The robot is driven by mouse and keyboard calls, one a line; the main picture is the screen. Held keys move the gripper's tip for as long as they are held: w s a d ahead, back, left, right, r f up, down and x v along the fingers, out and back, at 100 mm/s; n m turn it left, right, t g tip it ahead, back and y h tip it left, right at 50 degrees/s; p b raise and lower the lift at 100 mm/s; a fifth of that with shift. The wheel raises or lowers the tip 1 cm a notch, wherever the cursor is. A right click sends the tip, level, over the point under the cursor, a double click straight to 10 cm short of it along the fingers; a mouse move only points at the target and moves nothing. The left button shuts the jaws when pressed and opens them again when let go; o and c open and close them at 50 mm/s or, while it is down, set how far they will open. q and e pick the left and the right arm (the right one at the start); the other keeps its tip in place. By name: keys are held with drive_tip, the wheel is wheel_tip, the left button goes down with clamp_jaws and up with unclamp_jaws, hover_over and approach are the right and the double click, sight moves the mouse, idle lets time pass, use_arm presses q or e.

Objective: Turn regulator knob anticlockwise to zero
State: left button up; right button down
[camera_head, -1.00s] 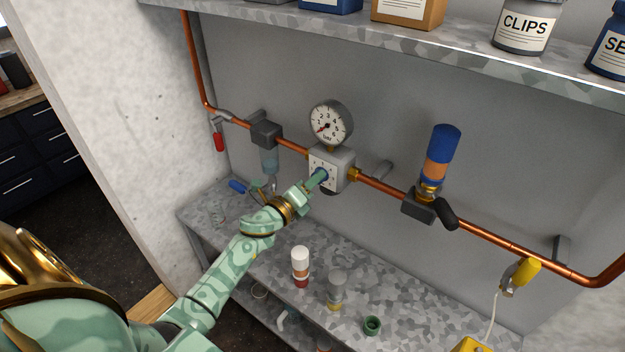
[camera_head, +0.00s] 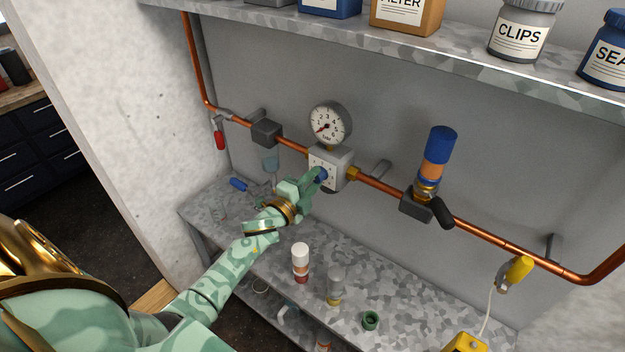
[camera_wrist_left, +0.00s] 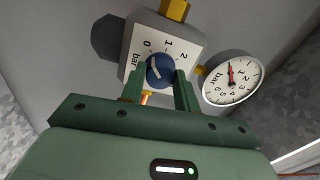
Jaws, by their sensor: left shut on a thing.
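The regulator is a pale grey box (camera_head: 341,158) on the copper pipe, with a white dial face. Its blue knob (camera_wrist_left: 160,71) shows in the left wrist view, with a white mark on its left side and the numbers 0, 1 and 2 around it. My left gripper (camera_wrist_left: 160,88) is shut on the knob, one finger on each side. In the head view the gripper (camera_head: 318,178) partly hides the knob. The round bar gauge (camera_head: 328,122) stands above the regulator, and its red needle points to the low end. My right gripper is not in view.
A blue and orange cylinder (camera_head: 437,160) with a black handle stands on the pipe to the right. A dark block (camera_head: 266,132) sits to the left. A shelf with jars hangs above.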

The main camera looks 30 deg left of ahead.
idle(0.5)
use_arm(q)
drive_tip(key=o, duration=1)
drive_tip(key=s, duration=0.5)
drive_tip(key=s+a+b, duration=0.1)
drive_tip(key=s, duration=1)
drive_tip(key=shift+s+a+f, duration=0.15)
drive_tip(key=shift+a+f, duration=0.05)
drive_tip(key=shift+f, duration=0.15)
